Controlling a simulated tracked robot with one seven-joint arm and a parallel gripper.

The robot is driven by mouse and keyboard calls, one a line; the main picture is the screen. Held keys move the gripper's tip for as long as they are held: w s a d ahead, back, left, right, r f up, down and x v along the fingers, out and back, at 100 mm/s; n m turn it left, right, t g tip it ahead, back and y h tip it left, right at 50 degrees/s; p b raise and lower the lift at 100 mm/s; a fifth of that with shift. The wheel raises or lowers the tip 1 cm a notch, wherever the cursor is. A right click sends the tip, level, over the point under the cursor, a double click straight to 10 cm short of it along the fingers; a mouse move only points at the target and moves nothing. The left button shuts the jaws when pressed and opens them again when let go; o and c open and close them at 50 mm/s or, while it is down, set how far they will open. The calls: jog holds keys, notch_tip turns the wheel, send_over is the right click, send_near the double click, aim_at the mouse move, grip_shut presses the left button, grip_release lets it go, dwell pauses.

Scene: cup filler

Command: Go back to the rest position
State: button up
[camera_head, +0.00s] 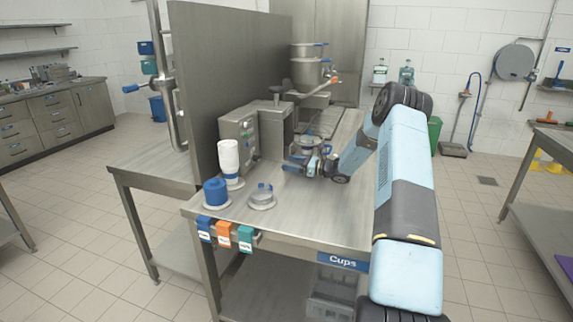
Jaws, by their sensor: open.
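My gripper (314,165) is over the steel table (318,211), in front of the cup filler machine (255,130). My blue and black arm reaches to it from the right side of the picture. The gripper is small in this view, and its fingers are partly lost among grey and blue parts. It is open. I cannot tell whether anything stands between its fingers.
On the table's left stand a blue stack (215,192), a white stack (229,158) and a low metal holder (262,195). Blue, orange and teal tags hang at the front edge. A tall steel panel (225,60) stands behind. The table's front middle is clear.

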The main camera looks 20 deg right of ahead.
dwell(0.4)
jog(key=s+a+r+n+g+h, duration=0.35)
jog(key=s+a+r+n, duration=0.4)
jog(key=s+r, duration=0.35)
jog(key=s+a+r+n+g+h, duration=0.2)
jog(key=s+a+r+n+g, duration=0.45)
jog(key=s+r, duration=0.5)
jog(key=s+d+r+n+t+h, duration=0.1)
jog(key=s+n+h, duration=0.3)
jog(key=s, duration=1.2)
jog(key=s+d+r+n+t+h, duration=0.2)
jog(key=s+r+n+t+h, duration=0.2)
jog(key=s, duration=1.3)
jog(key=shift+n+h, duration=0.55)
jog(key=shift+n, duration=0.95)
